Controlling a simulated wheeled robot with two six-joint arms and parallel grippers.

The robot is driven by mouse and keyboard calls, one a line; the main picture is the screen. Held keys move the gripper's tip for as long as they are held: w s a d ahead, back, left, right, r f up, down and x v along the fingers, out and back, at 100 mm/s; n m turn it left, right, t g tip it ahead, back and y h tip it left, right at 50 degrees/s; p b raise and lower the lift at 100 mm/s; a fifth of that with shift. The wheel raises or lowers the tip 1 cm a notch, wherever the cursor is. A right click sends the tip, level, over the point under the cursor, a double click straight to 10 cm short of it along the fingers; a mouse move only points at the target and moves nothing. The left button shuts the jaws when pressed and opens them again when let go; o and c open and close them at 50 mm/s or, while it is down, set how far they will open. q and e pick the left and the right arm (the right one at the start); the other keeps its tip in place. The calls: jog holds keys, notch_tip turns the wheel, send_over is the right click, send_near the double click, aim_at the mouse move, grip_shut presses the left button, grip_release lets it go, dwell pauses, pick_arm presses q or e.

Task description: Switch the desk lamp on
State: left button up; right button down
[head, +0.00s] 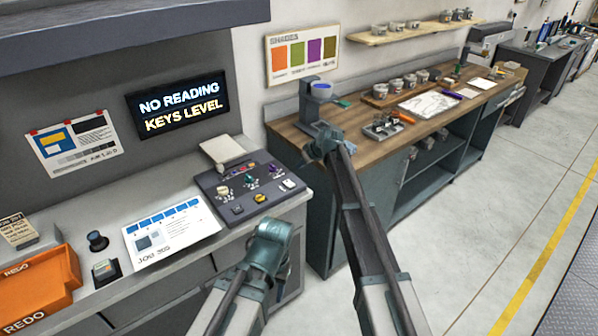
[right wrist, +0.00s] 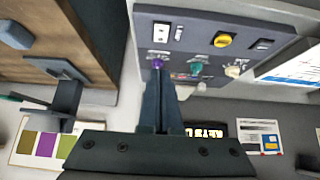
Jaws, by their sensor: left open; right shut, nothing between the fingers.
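No desk lamp can be picked out for certain. A dark sloping control panel (head: 232,187) sits on the grey counter, with a green knob (right wrist: 196,68), a purple knob (right wrist: 157,63), a cream knob (right wrist: 237,70), a yellow button (right wrist: 223,40) and small rocker switches (right wrist: 264,44). My right gripper (head: 324,146) is right of the panel in the head view. In the right wrist view its fingers are shut and empty, pointing towards the purple knob; contact cannot be told. My left gripper (head: 270,230) is open, low in front of the panel's near edge; its fingertips are hard to see.
A lit sign (head: 178,105) hangs behind the counter. A printed sheet (head: 172,232), a dark knob (head: 97,241) and an orange tray (head: 40,285) lie to the left. A wooden bench (head: 455,113) with a grey instrument (head: 312,112) stands right. The floor at right is clear.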

jog(key=b, duration=0.7)
send_over(292, 185)
jog(key=f, duration=0.8)
jog(key=shift+s+d, duration=0.2)
jog(key=shift+s, duration=0.05)
notch_tip(292, 185, down, 2)
jog(key=b, duration=0.2)
jog(key=shift+s+f+b, duration=0.1)
jog(key=shift+s+b, duration=0.05)
jog(key=shift+b, duration=0.2)
jog(key=shift+s+d+f+b, duration=0.1)
jog(key=shift+f+b, duration=0.5)
jog(key=shift+b, duration=0.05)
jog(key=shift+s+d+f+b, duration=0.1)
jog(key=shift+s+f+b, duration=0.05)
jog(key=shift+f+b, duration=0.4)
jog(key=shift+r, duration=0.25)
jog(key=shift+p, duration=0.35)
jog(key=shift+r+p, duration=0.7)
jog(key=shift+r, duration=0.1)
